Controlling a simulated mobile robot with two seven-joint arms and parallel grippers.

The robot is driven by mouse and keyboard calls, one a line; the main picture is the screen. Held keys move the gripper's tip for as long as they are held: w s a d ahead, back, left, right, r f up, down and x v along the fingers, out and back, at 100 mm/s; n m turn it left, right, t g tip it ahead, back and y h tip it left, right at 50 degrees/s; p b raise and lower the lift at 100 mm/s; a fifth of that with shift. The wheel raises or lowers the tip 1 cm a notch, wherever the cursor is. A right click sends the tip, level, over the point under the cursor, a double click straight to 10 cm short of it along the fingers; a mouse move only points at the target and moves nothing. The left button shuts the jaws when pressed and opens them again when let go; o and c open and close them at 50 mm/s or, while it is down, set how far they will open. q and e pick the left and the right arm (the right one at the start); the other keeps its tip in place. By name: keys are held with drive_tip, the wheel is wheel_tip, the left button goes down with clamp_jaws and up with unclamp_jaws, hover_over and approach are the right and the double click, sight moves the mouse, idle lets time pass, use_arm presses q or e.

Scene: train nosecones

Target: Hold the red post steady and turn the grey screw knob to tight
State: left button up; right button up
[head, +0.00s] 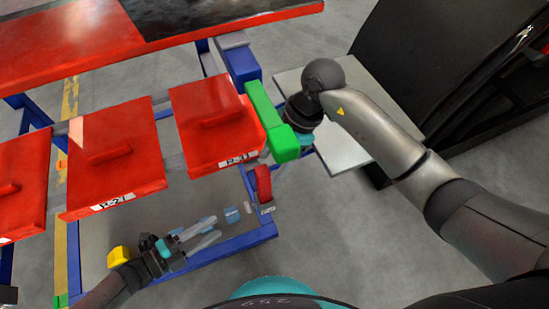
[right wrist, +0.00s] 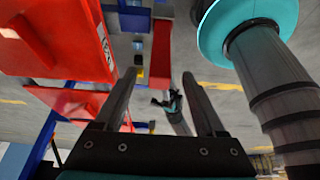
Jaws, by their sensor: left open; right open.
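A short red upright piece, seemingly the red post (head: 263,183), stands at the right corner of the blue frame, below the green block. A red upright bar also shows between my right fingers in the right wrist view (right wrist: 160,50). I cannot make out the grey screw knob for certain. My left gripper (head: 212,230) is open and empty, low over the frame's lower level, left of the red piece and apart from it. My right gripper (right wrist: 163,103) is open with nothing between its fingers; in the head view the green block and my wrist mostly hide it.
Red panels with handles (head: 112,158) fill the left. A green block (head: 270,120) and blue beam (head: 240,65) stand close to my right wrist. A yellow block (head: 118,256) lies near my left wrist. A grey board (head: 350,145) and dark cabinet (head: 450,70) are at right.

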sight(258, 190)
drive_tip(key=shift+d+x, duration=0.15)
drive_tip(key=shift+x, duration=1.75)
drive_tip(key=shift+d+x, duration=0.1)
drive_tip(key=shift+x, duration=1.75)
drive_tip(key=shift+f, duration=0.1)
clamp_jaws()
